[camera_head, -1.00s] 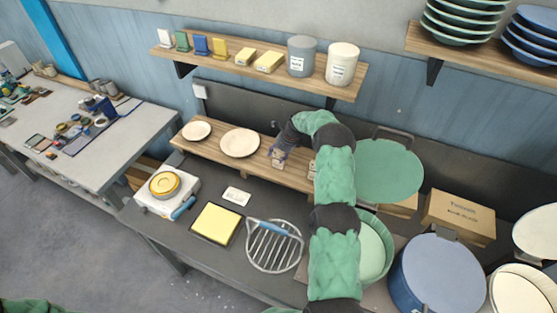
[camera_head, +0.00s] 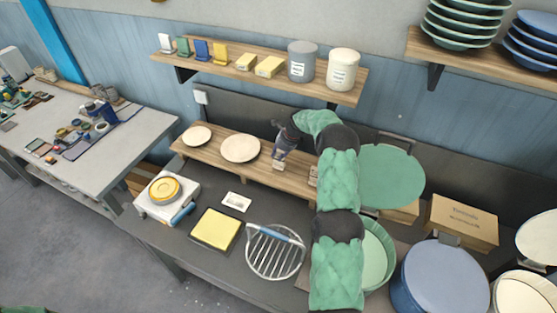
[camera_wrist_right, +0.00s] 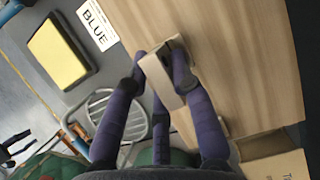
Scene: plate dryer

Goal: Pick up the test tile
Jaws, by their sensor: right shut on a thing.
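My right gripper (camera_head: 281,153) reaches down from above to the wooden low shelf (camera_head: 222,161). It is shut on a small beige test tile (camera_head: 278,167). In the right wrist view the tile (camera_wrist_right: 160,82) sits between the dark purple fingers of the gripper (camera_wrist_right: 163,68), over the bare wood. I cannot tell whether the tile still touches the shelf. Another small tile (camera_head: 313,177) stands to the right, partly hidden by my arm. My left gripper is out of view.
Two cream plates (camera_head: 240,148) lie on the low shelf's left part. In front are a yellow pad in a tray (camera_head: 215,229), a card reading BLUE (camera_wrist_right: 97,22) and a wire rack (camera_head: 275,252). A green bucket (camera_head: 378,255) stands right of my arm.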

